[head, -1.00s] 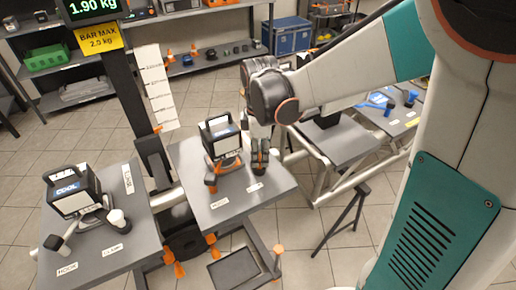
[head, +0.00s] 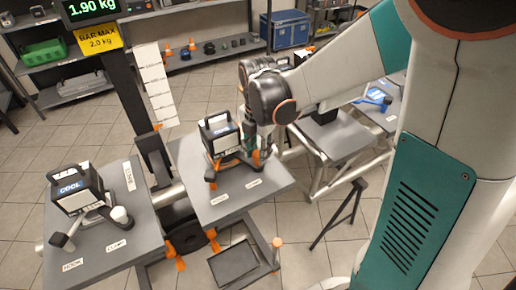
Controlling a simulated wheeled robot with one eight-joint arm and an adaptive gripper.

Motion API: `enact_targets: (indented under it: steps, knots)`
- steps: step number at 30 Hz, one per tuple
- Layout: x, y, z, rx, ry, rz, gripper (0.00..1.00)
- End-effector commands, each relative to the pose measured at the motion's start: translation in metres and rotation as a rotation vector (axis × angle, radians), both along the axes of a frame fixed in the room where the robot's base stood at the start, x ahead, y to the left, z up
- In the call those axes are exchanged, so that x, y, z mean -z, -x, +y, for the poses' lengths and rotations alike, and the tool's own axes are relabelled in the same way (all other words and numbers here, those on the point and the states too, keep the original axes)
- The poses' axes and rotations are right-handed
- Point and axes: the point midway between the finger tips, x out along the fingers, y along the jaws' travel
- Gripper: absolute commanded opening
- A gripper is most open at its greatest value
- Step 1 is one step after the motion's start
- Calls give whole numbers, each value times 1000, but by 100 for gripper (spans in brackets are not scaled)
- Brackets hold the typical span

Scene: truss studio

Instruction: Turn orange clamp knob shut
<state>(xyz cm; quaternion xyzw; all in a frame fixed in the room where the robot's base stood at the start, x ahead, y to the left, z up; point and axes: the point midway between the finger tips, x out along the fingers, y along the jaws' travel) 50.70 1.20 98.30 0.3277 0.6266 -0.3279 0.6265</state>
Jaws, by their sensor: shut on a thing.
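A black lamp box with a handle and a blue label (head: 219,134) stands on the right grey table. Orange hook parts (head: 212,181) show at its lower left. My gripper (head: 254,156) points down at the box's right side, above the right one of the two white labels. It is shut on the orange clamp knob, which the fingers and box almost wholly hide. How far the knob is turned cannot be told.
A second lamp box marked COOL (head: 75,190) stands on the left table (head: 130,215), with a white knob (head: 119,214) beside it. A dark post carries a display reading 1.90 kg (head: 91,9). A small tripod (head: 342,213) stands on the floor at right.

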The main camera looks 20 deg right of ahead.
Motion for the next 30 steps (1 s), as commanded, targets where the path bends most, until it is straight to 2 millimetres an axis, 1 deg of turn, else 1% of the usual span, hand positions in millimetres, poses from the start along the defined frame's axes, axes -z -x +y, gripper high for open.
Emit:
enact_targets:
  steps: [6,12,28,29,30]
  knots:
    - [0,0,0,-115,0,0,0]
    - [0,0,0,-172,0,0,0]
    - [0,0,0,-194,0,0,0]
    - [0,0,0,-194,0,0,36]
    - [0,0,0,-194,0,0,46]
